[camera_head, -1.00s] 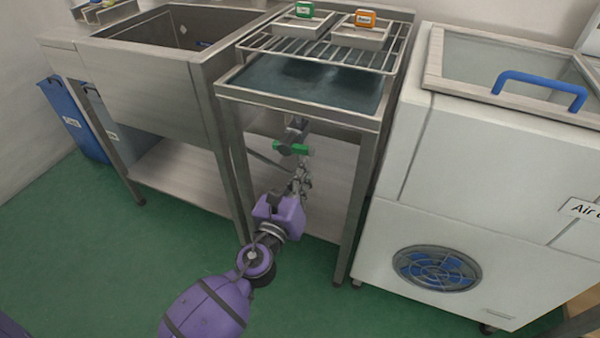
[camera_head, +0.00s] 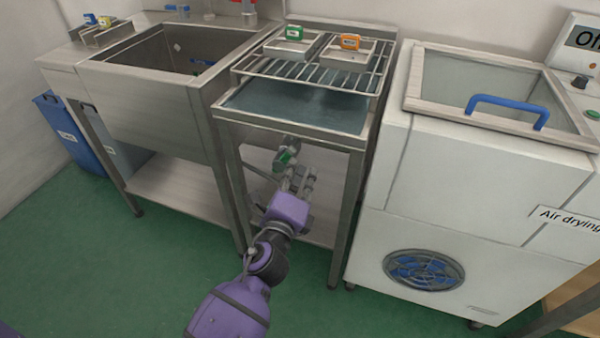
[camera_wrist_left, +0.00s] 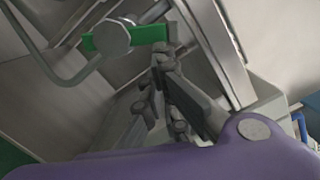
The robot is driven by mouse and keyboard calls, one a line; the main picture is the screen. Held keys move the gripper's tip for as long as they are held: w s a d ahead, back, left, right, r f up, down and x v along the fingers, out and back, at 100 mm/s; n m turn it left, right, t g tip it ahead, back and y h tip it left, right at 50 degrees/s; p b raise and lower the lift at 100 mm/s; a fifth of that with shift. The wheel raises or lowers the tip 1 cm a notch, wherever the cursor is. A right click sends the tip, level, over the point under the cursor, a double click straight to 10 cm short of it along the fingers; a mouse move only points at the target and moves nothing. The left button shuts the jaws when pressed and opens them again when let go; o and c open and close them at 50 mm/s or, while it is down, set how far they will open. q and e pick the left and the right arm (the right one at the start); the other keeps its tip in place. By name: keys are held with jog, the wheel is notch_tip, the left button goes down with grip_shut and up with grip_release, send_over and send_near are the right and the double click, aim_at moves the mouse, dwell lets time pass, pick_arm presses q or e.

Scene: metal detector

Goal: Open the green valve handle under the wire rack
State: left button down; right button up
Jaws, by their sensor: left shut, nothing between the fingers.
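The green valve handle (camera_head: 284,159) is below the wire rack (camera_head: 305,75), under the dark-topped steel stand. In the left wrist view the green handle (camera_wrist_left: 151,34) extends to both sides of a round metal valve part (camera_wrist_left: 111,38). My left gripper (camera_head: 293,174) reaches under the stand, right at the handle, and partly covers it. In the left wrist view its fingers (camera_wrist_left: 162,52) are together and empty, with the tips beside the handle's right end. I cannot tell whether they touch it. My right gripper is not in view.
The stand's steel legs (camera_head: 345,215) flank my left arm. A steel sink (camera_head: 150,105) stands to the left, and a white air-drying cabinet (camera_head: 470,195) to the right. Two trays with a green tag (camera_head: 294,33) and an orange tag (camera_head: 350,41) sit on the rack.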

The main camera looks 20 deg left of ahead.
pick_arm(q)
jog(key=r+n+p, duration=0.1)
jog(key=a+n+p, duration=0.1)
jog(key=n, duration=0.1)
jog(key=r+n+p, duration=0.1)
jog(key=n+p, duration=0.1)
jog(key=shift+a+r, duration=0.2)
jog(key=shift+r, duration=0.15)
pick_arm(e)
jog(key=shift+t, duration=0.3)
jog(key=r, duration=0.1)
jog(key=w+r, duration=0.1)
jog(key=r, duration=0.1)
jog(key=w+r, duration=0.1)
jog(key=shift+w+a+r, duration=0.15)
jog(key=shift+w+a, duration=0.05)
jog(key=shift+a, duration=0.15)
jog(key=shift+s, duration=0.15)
pick_arm(q)
jog(key=shift+f, duration=0.1)
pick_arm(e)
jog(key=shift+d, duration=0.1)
